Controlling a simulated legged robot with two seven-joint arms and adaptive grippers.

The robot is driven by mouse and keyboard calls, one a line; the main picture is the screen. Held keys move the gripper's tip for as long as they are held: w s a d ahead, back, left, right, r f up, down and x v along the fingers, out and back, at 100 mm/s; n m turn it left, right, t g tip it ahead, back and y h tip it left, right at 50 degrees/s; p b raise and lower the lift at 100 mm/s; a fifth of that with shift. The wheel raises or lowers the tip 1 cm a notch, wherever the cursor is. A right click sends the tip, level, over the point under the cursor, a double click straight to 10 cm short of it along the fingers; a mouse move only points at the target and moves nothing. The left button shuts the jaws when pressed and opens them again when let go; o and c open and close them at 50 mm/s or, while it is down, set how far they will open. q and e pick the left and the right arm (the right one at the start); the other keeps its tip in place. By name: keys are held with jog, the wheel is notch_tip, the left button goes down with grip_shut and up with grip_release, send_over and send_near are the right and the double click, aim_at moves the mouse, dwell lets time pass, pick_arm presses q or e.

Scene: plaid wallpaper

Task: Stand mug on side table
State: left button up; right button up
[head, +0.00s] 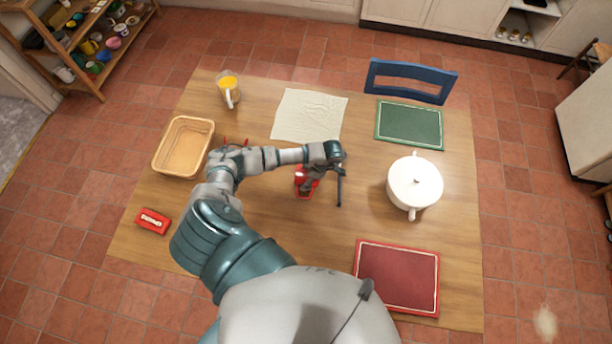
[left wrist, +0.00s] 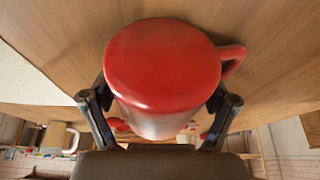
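The red mug (head: 304,184) is over the middle of the wooden table (head: 265,215), partly hidden by my left gripper (head: 316,182). In the left wrist view the mug (left wrist: 163,65) fills the middle, with a smooth red round face towards the camera and its handle to the right. The two fingers of my left gripper (left wrist: 160,112) lie close against both sides of the mug, shut on it. I cannot tell whether the mug touches the table. No separate side table can be made out. My right gripper is not in view.
A wicker basket (head: 160,164), a glass of orange juice (head: 228,90), a cloth (head: 308,116), a green mat (head: 409,123), a white pot (head: 414,184), a red mat (head: 397,277) and a red box (head: 152,221) surround the mug. A blue chair (head: 410,80) stands behind.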

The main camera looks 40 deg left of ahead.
pick_arm(q)
jog(key=shift+d+r, duration=0.1)
jog(key=shift+d, duration=0.2)
